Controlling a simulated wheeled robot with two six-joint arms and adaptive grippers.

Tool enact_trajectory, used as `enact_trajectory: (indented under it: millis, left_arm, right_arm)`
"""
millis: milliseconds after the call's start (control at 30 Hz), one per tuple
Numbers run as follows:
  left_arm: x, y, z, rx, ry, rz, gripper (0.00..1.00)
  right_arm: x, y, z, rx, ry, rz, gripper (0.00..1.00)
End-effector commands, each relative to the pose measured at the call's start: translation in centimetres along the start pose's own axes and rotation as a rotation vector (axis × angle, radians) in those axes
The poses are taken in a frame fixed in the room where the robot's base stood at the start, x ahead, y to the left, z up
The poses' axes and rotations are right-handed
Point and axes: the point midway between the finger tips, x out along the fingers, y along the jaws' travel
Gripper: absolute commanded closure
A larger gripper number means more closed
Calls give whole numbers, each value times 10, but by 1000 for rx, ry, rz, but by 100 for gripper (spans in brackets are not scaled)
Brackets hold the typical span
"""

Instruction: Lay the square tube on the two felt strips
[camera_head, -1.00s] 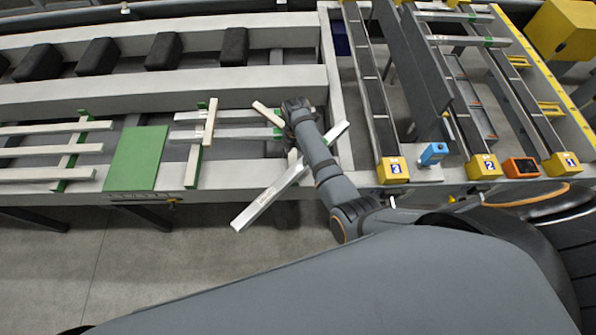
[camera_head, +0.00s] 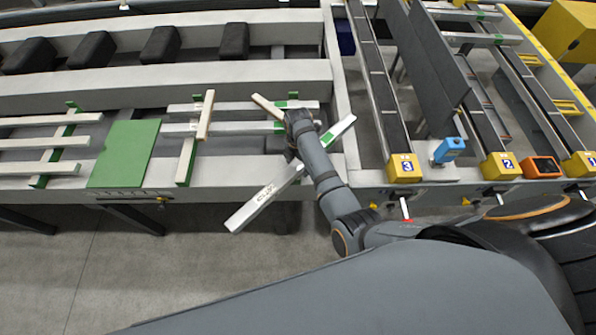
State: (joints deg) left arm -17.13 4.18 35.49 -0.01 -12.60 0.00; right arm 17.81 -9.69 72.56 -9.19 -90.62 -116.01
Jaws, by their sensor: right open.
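A long pale silver square tube (camera_head: 252,208) with dark print lies diagonally, its lower left end sticking out past the table's front edge. Its upper right end shows beyond my right arm, which hides its middle. My right gripper (camera_head: 296,118) is over the table just above the tube; its fingers point down and are mostly hidden, and it is open. One green felt strip (camera_head: 186,163) is left of the tube. Bits of green, likely the other felt strip (camera_head: 280,127), show beside the gripper. My left gripper is not in view.
Two pale bars (camera_head: 230,108) lie across the strips, with a short wooden piece (camera_head: 205,115) over the left one and another (camera_head: 265,107) by the gripper. A green mat (camera_head: 125,153) lies left. Yellow-ended rails (camera_head: 404,167) and a blue device (camera_head: 449,149) are right.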

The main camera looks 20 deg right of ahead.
Motion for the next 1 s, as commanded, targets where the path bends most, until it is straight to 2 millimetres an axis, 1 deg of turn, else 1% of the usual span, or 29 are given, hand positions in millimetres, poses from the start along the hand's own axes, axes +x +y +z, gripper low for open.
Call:
enact_trajectory:
  millis: [100,133,600,1000]
  left_arm:
    - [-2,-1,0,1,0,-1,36]
    - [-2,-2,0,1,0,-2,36]
    - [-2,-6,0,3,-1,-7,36]
    - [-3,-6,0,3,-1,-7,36]
  right_arm:
    - [-3,0,0,0,0,0,36]
    - [-3,0,0,0,0,0,37]
    - [-2,0,0,0,0,0,100]
    - [-4,1,1,0,-1,3,100]
